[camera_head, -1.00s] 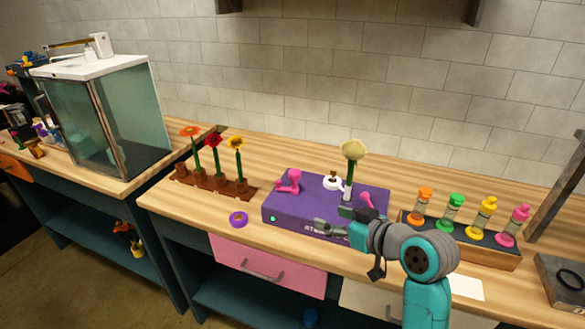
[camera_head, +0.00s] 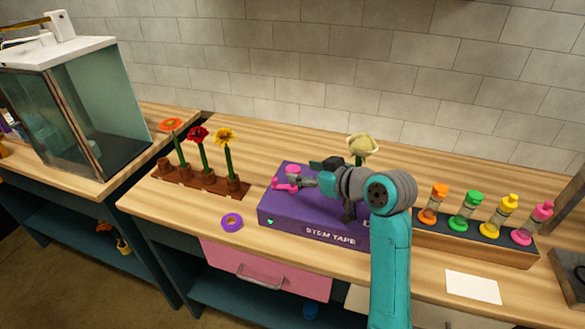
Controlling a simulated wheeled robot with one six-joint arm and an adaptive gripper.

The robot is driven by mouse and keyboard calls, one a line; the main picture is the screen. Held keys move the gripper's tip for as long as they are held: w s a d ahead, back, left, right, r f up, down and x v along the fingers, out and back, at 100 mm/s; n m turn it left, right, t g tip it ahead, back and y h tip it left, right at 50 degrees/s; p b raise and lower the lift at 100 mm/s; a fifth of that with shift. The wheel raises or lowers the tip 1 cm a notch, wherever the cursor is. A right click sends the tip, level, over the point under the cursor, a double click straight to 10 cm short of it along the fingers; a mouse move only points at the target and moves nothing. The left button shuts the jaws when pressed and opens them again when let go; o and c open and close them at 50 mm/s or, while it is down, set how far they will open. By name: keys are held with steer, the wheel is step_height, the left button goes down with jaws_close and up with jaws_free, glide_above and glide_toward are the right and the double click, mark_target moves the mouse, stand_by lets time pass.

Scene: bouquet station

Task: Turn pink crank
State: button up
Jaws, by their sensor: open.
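The purple stem tape box (camera_head: 283,218) stands on the wooden counter, with a green light at its front left. The pink crank (camera_head: 287,182) rises from the box's left top. My gripper (camera_head: 302,181) is open at the crank's right side, its fingertips close to or at the pink handle; I cannot tell whether they touch it. A cream flower (camera_head: 362,145) stands upright behind my arm. My arm hides the right part of the box top, including the second pink part seen there earlier.
A purple tape ring (camera_head: 232,222) lies left of the box. A brown rack (camera_head: 200,181) holds three flowers behind it. At right, a tray (camera_head: 480,242) holds several coloured bottles, with a white card (camera_head: 472,287) in front. A glass tank (camera_head: 75,110) stands far left.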

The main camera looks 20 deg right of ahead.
mark_target(294, 170)
steer(key=shift+x, duration=2.55)
steer(key=c, duration=1.1)
